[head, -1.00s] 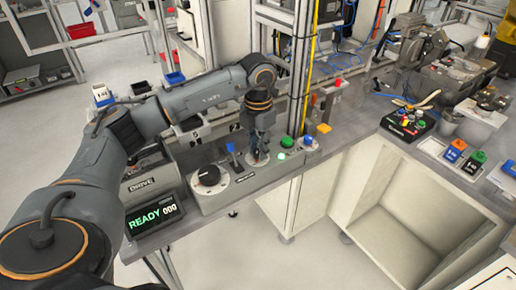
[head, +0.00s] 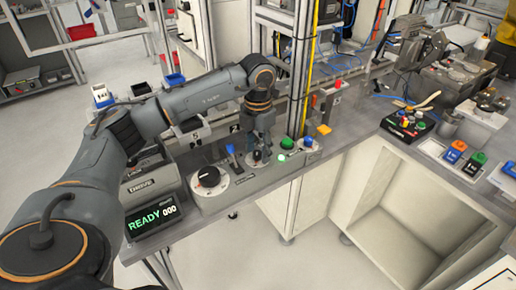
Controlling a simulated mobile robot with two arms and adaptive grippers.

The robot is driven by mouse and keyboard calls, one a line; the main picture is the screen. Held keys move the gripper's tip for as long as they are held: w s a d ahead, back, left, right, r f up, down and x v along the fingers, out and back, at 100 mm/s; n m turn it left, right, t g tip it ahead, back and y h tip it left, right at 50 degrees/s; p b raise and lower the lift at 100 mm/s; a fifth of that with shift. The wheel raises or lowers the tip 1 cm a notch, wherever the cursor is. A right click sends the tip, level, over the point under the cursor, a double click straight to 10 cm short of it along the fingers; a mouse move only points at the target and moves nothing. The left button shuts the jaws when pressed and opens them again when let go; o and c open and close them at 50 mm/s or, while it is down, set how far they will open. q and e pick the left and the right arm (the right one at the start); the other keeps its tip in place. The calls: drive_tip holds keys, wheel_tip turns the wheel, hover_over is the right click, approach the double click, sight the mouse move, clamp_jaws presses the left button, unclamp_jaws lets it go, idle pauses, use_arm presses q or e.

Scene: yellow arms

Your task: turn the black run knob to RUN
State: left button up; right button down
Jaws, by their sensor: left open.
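A control box (head: 240,187) lies along the bench edge. A large black knob (head: 209,176) sits on a round white dial at its left end. A smaller pale dial with a dark knob (head: 257,157) sits further right, partly hidden by my left gripper. I cannot read the labels to tell which is the run knob. My left gripper (head: 263,150) points down over the smaller dial, its fingers open around or just above the small knob; contact cannot be told. My right gripper is not in view.
A blue lever (head: 231,153) stands left of the gripper. A green button (head: 286,143), a lit green lamp (head: 281,158) and a blue button (head: 308,142) are to its right. A post with a yellow cable (head: 311,60) rises close behind.

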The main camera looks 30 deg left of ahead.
sight(258, 152)
use_arm(q)
wheel_tip(258, 152, up, 12)
idle(0.4)
drive_tip(key=shift+f, duration=0.15)
idle(0.3)
